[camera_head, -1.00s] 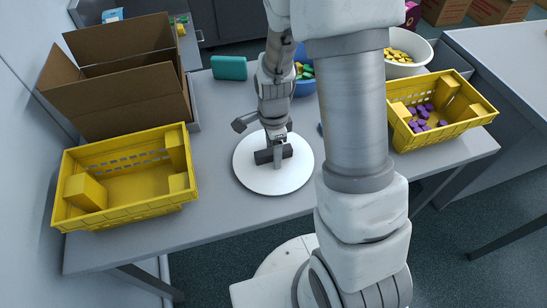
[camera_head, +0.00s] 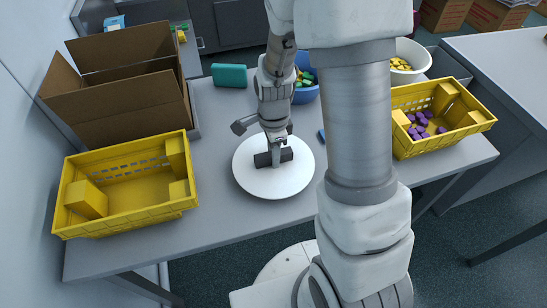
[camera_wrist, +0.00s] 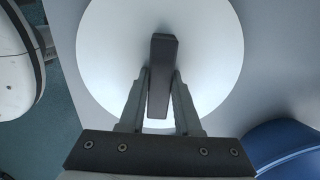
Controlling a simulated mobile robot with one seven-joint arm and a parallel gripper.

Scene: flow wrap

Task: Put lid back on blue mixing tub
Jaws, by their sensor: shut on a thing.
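The white round lid (camera_head: 287,181) with a dark bar handle shows in the head view near the table's middle. It also fills the middle of the wrist view (camera_wrist: 100,50). My gripper (camera_head: 275,158) is shut on the lid's handle, with a finger on each side of it in the wrist view (camera_wrist: 160,85). I cannot tell whether the lid rests on the table or hangs just above it. The blue mixing tub (camera_head: 305,88) stands behind my arm, partly hidden, with green and yellow pieces in it. Its blue rim also shows at the lower right of the wrist view (camera_wrist: 285,145).
An empty-looking yellow crate (camera_head: 125,215) and an open cardboard box (camera_head: 120,100) stand at left. A yellow crate with purple pieces (camera_head: 455,140) is at right, below a white tub (camera_head: 418,58) of yellow pieces. A teal block (camera_head: 229,75) lies at the back.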

